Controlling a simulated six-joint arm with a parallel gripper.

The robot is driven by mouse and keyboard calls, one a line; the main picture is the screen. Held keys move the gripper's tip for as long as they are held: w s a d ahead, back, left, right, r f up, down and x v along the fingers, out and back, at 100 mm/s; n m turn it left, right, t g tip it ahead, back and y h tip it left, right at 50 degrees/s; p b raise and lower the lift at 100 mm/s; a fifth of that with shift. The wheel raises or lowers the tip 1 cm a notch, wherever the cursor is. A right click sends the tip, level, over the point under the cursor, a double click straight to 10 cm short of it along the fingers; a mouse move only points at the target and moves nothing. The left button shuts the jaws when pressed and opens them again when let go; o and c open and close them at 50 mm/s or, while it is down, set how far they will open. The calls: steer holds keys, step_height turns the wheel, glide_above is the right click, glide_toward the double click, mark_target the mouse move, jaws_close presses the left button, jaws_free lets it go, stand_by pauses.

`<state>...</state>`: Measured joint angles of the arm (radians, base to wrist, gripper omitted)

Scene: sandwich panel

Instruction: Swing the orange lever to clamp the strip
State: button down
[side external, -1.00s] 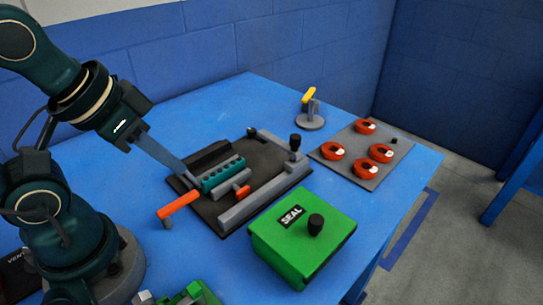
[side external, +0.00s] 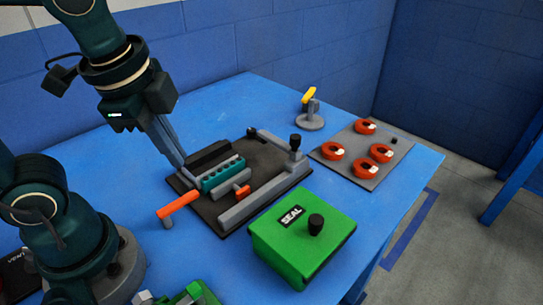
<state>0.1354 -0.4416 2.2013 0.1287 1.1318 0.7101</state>
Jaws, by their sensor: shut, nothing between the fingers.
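The orange lever (side external: 178,203) sticks out to the left from the near-left corner of the dark fixture plate (side external: 262,160), with a small grey post under its outer end. A teal strip (side external: 222,174) with several holes lies on the plate, between a black block (side external: 209,155) and a grey bar (side external: 236,205). A short orange piece (side external: 242,190) sits on the grey bar. My gripper (side external: 181,163) is shut and empty. It points down at the plate's left edge, behind the lever and near the strip's left end. I cannot tell whether its tips touch anything.
A green box (side external: 302,238) marked SEAL with a black knob stands at the front. A grey board (side external: 362,155) with several red round parts lies to the right. A yellow-handled clamp (side external: 310,108) stands at the back. The table's left rear is clear.

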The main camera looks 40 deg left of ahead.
steer(key=w+d+f+m+g+y, duration=0.1)
steer(key=w+d+f+m+g, duration=0.1)
steer(key=m, duration=0.5)
steer(key=shift+d+f+m+g+y, duration=0.4)
steer(key=shift+d+f+g, duration=0.1)
steer(key=shift+d+f, duration=0.5)
steer(key=x, duration=0.9)
steer(key=shift+f, duration=0.3)
steer(key=shift+a+f, duration=0.15)
steer(key=shift+a, duration=1.9)
